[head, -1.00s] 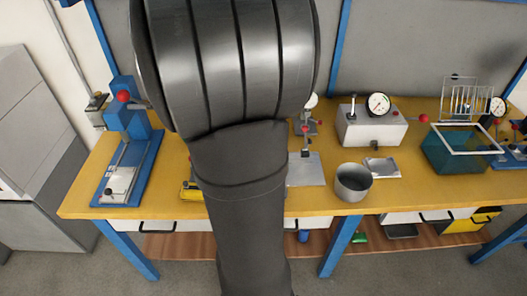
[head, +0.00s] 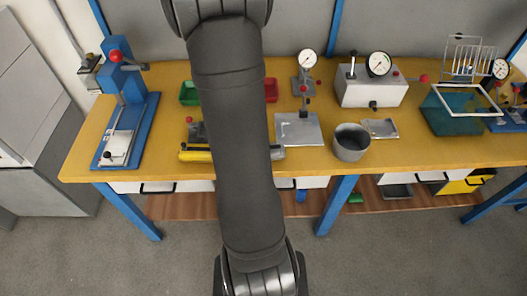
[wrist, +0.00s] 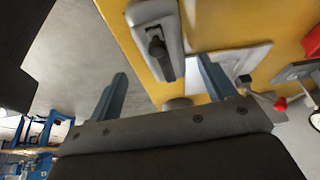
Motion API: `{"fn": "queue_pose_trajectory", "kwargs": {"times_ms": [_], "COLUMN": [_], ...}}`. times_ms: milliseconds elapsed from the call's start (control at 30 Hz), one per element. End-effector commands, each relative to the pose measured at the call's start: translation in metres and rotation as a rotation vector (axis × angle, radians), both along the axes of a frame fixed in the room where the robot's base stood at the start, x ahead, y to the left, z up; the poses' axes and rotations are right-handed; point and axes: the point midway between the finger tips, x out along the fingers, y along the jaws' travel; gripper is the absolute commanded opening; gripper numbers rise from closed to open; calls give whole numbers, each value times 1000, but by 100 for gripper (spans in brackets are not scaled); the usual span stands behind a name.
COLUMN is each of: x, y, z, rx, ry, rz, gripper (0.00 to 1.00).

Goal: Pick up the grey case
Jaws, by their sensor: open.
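My gripper (wrist: 163,68) shows in the wrist view, its two blue-grey fingers wide apart with nothing between them. Its fingers are hidden in the head view. I cannot pick out the grey case for certain. A flat light-grey piece (head: 380,128) lies on the table right of the grey cup (head: 352,142) in the head view and may be it. A pale grey block (head: 118,145) sits on the blue press at the left. In the wrist view a grey rounded housing with a dark part (wrist: 156,30) lies near the table edge, beyond the fingers, with no visible contact.
A yellow and grey tool (head: 196,154) is partly behind my arm. The blue lever press (head: 150,110) stands left, a gauge stand with a metal plate (head: 299,129) in the middle. A white gauge box (head: 372,91) and teal tank (head: 452,119) stand right. Bare table shows at front right.

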Motion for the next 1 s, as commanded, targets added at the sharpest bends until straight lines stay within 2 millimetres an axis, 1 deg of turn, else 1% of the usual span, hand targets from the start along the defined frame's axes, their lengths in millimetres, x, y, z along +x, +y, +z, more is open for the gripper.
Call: {"fn": "queue_pose_trajectory", "kwargs": {"times_ms": [333, 467, 667, 700, 767, 800, 867, 933, 967, 1000], "x": [6, 7, 7, 7, 7, 7, 7, 7, 7, 7], "y": [-19, -21, -21, -21, -21, -21, -21, -21, -21, -21], "z": [-38, -44, -45, -45, -45, -45, -45, -45, -45, -45], "rx": [0, 1, 1, 1, 1, 1, 1, 1, 1, 1], "ry": [3, 1, 0, 0, 0, 0, 0, 0, 0, 0], "rz": [-1, 0, 0, 0, 0, 0, 0, 0, 0, 0], "gripper": [76, 76, 76, 74, 63, 55, 43, 29, 26, 26]}}
